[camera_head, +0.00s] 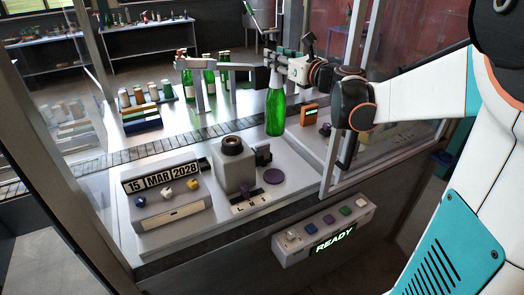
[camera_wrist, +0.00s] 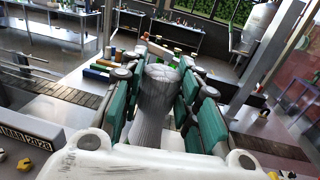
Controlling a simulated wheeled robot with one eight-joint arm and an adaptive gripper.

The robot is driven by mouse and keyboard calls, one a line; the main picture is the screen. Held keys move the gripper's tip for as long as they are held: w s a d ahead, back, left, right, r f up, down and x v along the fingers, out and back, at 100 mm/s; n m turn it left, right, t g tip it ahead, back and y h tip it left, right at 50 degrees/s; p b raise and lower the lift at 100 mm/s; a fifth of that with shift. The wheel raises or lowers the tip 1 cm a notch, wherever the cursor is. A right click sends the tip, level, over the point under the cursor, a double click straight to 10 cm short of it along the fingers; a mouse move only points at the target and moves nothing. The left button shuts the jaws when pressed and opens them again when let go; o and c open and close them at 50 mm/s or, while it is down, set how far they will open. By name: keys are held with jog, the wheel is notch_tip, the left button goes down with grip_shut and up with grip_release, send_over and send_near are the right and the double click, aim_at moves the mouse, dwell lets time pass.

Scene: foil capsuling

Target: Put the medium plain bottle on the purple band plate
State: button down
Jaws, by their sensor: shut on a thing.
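My gripper (camera_head: 276,64) is shut on the neck of a green bottle (camera_head: 275,108) and holds it upright over the machine deck. The bottle's top is pale grey. In the wrist view, this grey, ribbed top (camera_wrist: 158,95) is between the green-padded fingers of my gripper (camera_wrist: 166,92); its green body is hidden there. A flat round purple plate (camera_head: 274,176) lies on the deck, lower in the head view than the bottle's base and apart from it. The plate looks empty.
A grey block with a dark round socket (camera_head: 232,145) stands left of the purple plate. Several green bottles (camera_head: 208,78) stand behind. Coloured capsule stacks (camera_head: 138,98) sit at the left. A glass frame post (camera_head: 345,105) rises at the right. A panel reads READY (camera_head: 332,240).

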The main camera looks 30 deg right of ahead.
aim_at(282, 121)
notch_tip(282, 121, down, 20)
jog(key=b, duration=1.4)
jog(key=shift+d+r, duration=0.1)
jog(key=shift+r, duration=0.25)
jog(key=c, duration=1.2)
grip_release()
jog(key=shift+s, duration=0.15)
jog(key=s+d+p, duration=0.2)
jog(key=s, duration=0.9)
jog(key=shift+s+p, duration=0.3)
jog(key=shift+s, duration=0.1)
